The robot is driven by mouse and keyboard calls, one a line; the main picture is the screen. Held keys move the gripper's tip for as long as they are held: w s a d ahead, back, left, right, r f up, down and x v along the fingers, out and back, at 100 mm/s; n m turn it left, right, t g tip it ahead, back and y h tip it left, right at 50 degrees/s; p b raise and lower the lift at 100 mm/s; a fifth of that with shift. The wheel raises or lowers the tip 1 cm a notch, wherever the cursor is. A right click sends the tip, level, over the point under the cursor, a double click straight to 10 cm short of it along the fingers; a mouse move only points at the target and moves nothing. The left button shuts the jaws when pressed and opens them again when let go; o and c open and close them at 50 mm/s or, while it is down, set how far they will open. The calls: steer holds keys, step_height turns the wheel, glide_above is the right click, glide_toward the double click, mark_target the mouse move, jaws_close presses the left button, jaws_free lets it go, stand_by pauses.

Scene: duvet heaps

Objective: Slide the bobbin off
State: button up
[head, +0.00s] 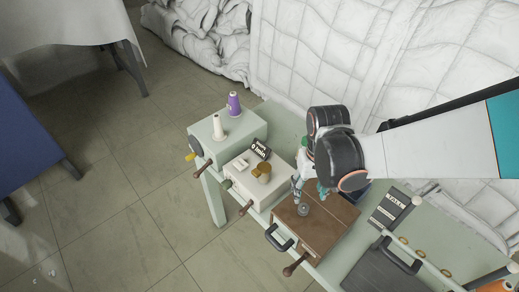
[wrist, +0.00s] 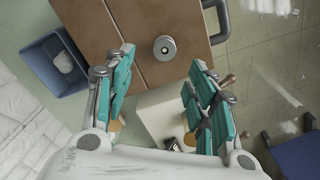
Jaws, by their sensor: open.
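In the head view the bobbin (head: 303,209) is a small pale round shape on the box top (head: 325,224), below and close to my fingertips. My gripper (wrist: 161,58) is open, its teal fingers apart on either side of the bobbin in the picture and not visibly touching it. The gripper also shows in the head view (head: 309,188), partly hidden by my wrist. I cannot tell whether a pin holds the bobbin.
A cream box (head: 253,180) with brass-coloured pieces and a grey-green box (head: 228,138) with white and purple spools stand left of the brown box. A blue bin (wrist: 55,65) sits beside it. A dark handle (head: 279,238) and a wooden knob (head: 294,265) stick out in front.

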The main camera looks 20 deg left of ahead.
mark_target(304, 207)
steer(key=f+b, duration=0.1)
steer(key=f, duration=0.1)
steer(key=f+b, duration=0.2)
steer(key=f, duration=0.1)
steer(key=f+b, duration=0.1)
steer(key=f, duration=0.1)
steer(key=shift+s+a+f+b, duration=0.15)
steer(key=shift+s+f+b, duration=0.15)
steer(key=shift+f+b, duration=0.1)
steer(key=c, duration=1.2)
steer(key=shift+r, duration=0.1)
steer(key=shift+r+p, duration=1.55)
steer(key=shift+r, duration=0.6)
jaws_close()
